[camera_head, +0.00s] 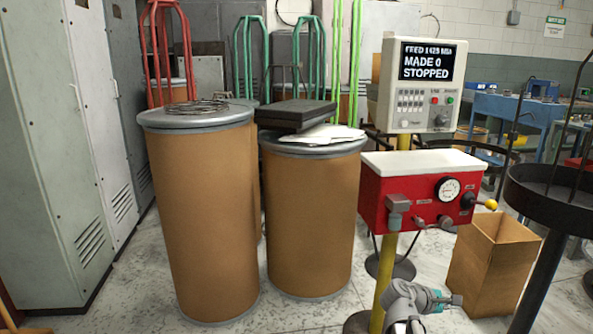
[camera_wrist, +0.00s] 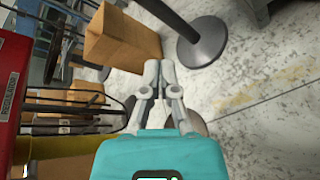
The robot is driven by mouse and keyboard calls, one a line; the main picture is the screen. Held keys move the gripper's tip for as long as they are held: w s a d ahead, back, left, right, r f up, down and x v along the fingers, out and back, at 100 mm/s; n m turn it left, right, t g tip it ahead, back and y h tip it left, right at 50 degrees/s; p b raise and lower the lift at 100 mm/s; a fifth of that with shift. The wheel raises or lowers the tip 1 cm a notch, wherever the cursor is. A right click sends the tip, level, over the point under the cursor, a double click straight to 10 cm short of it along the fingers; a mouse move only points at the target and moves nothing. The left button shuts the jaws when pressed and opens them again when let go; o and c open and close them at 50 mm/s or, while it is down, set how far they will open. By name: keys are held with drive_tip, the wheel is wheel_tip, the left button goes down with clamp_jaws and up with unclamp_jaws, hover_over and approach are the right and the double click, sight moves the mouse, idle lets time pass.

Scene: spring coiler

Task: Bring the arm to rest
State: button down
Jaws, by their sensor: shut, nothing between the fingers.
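My gripper (camera_wrist: 160,66) shows in the wrist view with its two grey fingers close together and nothing between them. It is over open floor, close to the open cardboard box (camera_wrist: 120,38) in that picture. In the head view, a grey and teal part of my arm is low at the right of centre, in front of the yellow post (camera_head: 388,255).
A red control box (camera_head: 418,192) with a gauge stands on the yellow post, below a screen (camera_head: 427,62) reading "STOPPED". The cardboard box (camera_head: 495,262) and a black round stand (camera_head: 550,195) are at right. Brown drums (camera_head: 205,215) stand left. Speckled floor (camera_wrist: 265,100) is clear.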

drive_tip(key=s+a+f+m+g+y+p, duration=0.15)
drive_tip(key=a+m+y, duration=0.25)
drive_tip(key=a, duration=0.4)
drive_tip(key=s+a+f+m+y+p, duration=0.25)
drive_tip(key=a+m+y, duration=0.2)
drive_tip(key=a, duration=0.35)
drive_tip(key=s+a+f+m+g+y+p, duration=0.1)
drive_tip(key=s+a+f+m+y+p, duration=0.15)
drive_tip(key=a+y, duration=0.4)
wheel_tip(320, 180, up, 38)
drive_tip(key=a+h+p, duration=0.1)
drive_tip(key=p, duration=3.5)
drive_tip(key=shift+s+a+m+h+p, duration=0.15)
drive_tip(key=shift+a+m+h+p, duration=0.15)
drive_tip(key=shift+p, duration=0.05)
drive_tip(key=c, duration=1.4)
unclamp_jaws()
